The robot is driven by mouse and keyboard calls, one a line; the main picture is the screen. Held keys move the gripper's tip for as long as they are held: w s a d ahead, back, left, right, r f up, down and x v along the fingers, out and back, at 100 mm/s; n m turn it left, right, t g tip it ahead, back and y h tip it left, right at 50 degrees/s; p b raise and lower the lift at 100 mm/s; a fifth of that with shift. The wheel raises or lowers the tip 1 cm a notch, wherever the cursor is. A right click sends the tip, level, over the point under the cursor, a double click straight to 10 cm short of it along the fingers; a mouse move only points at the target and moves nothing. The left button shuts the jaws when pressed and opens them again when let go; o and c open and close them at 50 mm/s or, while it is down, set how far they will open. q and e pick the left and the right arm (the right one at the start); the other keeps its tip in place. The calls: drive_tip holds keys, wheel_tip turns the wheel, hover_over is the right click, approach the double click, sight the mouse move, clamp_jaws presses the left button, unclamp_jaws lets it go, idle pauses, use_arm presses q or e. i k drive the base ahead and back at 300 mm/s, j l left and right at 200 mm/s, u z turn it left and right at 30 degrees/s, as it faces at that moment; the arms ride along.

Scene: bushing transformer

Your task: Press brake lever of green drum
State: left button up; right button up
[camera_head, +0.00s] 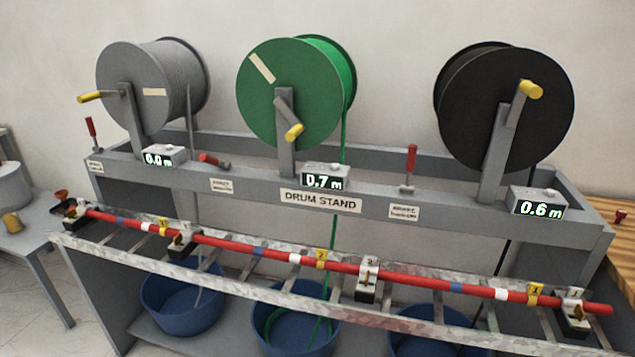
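The green drum (290,93) hangs in the middle of the drum stand (375,202), with a yellow-knobbed crank (292,131). Green rope runs down from it behind the stand. A red-handled lever (211,159) left of the green drum lies tipped over, nearly flat, above a small label (221,185) too small to read. Another red lever (411,162) stands upright between the green and black drums. A third red lever (91,130) stands upright, slightly tilted, at the far left. The green drum's display (324,180) reads 0.7 m. Neither gripper is in view.
The grey drum (148,92) reads 0.0 m and the black drum (500,105) reads 0.6 m. A long red bar (400,276) with coloured bands crosses in front of the stand. Blue tubs (182,304) sit below. A grey side table (30,225) is at left, a wooden surface (606,208) at right.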

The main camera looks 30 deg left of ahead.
sight(208, 160)
drive_tip(key=u, duration=1.5)
drive_tip(key=i+l+z, duration=0.25)
drive_tip(key=z, duration=0.2)
drive_tip(key=i+l+z, duration=0.25)
drive_tip(key=z, duration=0.2)
drive_tip(key=i+l, duration=0.05)
drive_tip(key=l, duration=0.05)
